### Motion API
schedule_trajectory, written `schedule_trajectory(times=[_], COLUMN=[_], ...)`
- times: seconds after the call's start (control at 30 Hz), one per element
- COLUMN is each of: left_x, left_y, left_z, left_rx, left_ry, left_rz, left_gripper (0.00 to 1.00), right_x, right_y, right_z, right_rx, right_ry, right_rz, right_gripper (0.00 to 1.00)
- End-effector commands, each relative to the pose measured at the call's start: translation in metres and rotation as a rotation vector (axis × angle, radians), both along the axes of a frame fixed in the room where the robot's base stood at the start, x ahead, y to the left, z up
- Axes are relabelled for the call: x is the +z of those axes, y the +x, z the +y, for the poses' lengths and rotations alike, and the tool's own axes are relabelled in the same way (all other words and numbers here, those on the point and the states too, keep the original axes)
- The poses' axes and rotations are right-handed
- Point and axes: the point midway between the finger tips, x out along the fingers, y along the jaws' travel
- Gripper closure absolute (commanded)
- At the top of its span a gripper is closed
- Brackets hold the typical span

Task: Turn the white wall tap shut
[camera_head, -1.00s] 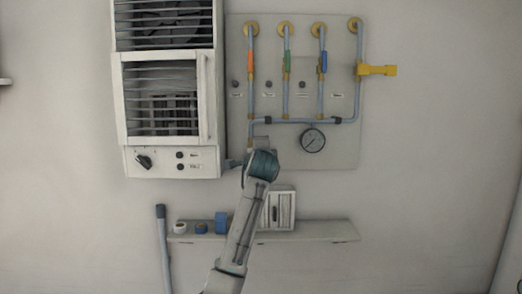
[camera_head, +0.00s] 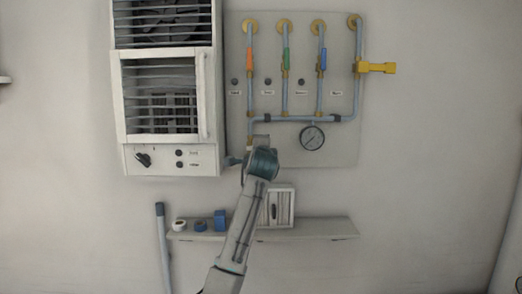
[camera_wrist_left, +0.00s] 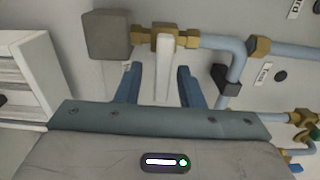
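The white wall tap's lever (camera_wrist_left: 164,68) shows in the left wrist view. It runs from a brass fitting (camera_wrist_left: 165,40) on a pale blue pipe, toward my gripper. My left gripper (camera_wrist_left: 159,76) is open, with one blue finger on each side of the lever and a visible gap to each. In the head view, my left gripper (camera_head: 258,150) is at the lower left of the pipe panel and the tap is hidden behind it. My right gripper is in neither view.
A grey block (camera_wrist_left: 107,36) sits beside the tap fitting. A white louvred unit (camera_head: 170,160) stands close left of the gripper. A pressure gauge (camera_head: 312,138) and yellow valve (camera_head: 376,67) are to the right. A shelf (camera_head: 325,230) with small items is below.

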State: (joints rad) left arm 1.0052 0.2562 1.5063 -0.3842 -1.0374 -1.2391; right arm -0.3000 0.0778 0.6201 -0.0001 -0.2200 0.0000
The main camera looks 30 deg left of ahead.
Motion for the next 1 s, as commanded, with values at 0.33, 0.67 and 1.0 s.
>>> schedule_trajectory(times=[0.33,0.67,1.0], left_x=[-0.006,-0.002,0.000], left_y=[-0.039,-0.085,-0.092], left_z=[-0.025,-0.053,-0.057], left_rx=[-0.002,-0.001,0.000], left_ry=[0.000,0.000,0.001], left_rz=[-0.006,-0.002,0.001], left_gripper=[0.65,0.65,0.65], right_x=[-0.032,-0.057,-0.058], right_y=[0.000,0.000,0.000], right_z=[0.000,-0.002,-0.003], right_rx=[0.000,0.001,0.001], right_ry=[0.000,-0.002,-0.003], right_rz=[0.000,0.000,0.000], right_gripper=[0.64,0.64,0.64])
